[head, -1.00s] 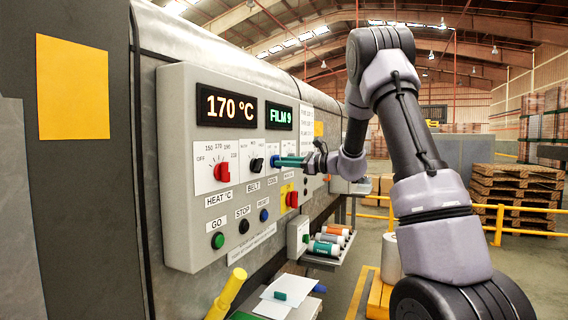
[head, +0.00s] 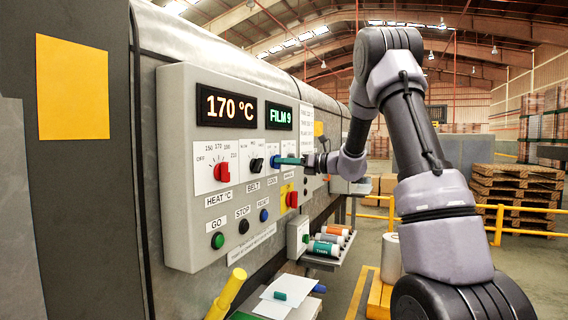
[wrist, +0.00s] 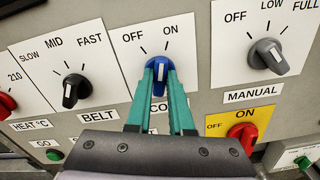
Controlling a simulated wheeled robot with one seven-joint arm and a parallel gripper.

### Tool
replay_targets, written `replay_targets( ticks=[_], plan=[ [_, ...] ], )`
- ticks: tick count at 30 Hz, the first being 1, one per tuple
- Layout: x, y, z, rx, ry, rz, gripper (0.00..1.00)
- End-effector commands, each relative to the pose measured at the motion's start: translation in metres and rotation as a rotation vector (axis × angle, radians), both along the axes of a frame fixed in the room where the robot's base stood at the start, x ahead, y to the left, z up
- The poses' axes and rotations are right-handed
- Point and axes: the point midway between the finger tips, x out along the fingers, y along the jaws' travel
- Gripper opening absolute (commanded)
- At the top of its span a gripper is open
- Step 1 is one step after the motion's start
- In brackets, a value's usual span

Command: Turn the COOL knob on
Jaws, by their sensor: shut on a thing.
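The COOL knob (wrist: 160,68) is blue with a white pointer line, on a white plate marked OFF at left and ON at right. Its pointer stands roughly upward in the wrist view; I cannot tell exactly which mark it meets. My gripper (wrist: 160,75) has its two teal fingers shut on the knob, one on each side. The fingers and palm hide part of the COOL label. In the head view my gripper (head: 279,161) reaches the knob from the right, and the knob (head: 274,161) shows only a little.
The black BELT knob (wrist: 76,90) is at left and the grey MANUAL knob (wrist: 268,56) at right. A red knob on a yellow OFF/ON plate (wrist: 240,130) sits close below right. The red HEAT knob (head: 222,172) and several buttons are on the same panel.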

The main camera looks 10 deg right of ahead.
Motion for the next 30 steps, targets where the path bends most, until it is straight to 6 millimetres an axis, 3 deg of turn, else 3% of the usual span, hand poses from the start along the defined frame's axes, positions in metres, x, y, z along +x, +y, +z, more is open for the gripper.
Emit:
replay_targets(
  ticks=[9,26,27,29,30],
  plan=[
    [0.0003,-0.0007,-0.0006,0.078,0.111,0.000,0.00],
    [0.0004,-0.0009,-0.0009,0.099,0.138,-0.002,0.00],
    [0.0004,-0.0009,-0.0009,0.099,0.138,-0.002,0.24],
    [0.0004,-0.0009,-0.0009,0.099,0.138,-0.002,0.47],
    [0.0003,-0.0009,-0.0009,0.099,0.138,-0.001,0.50]
  ],
)
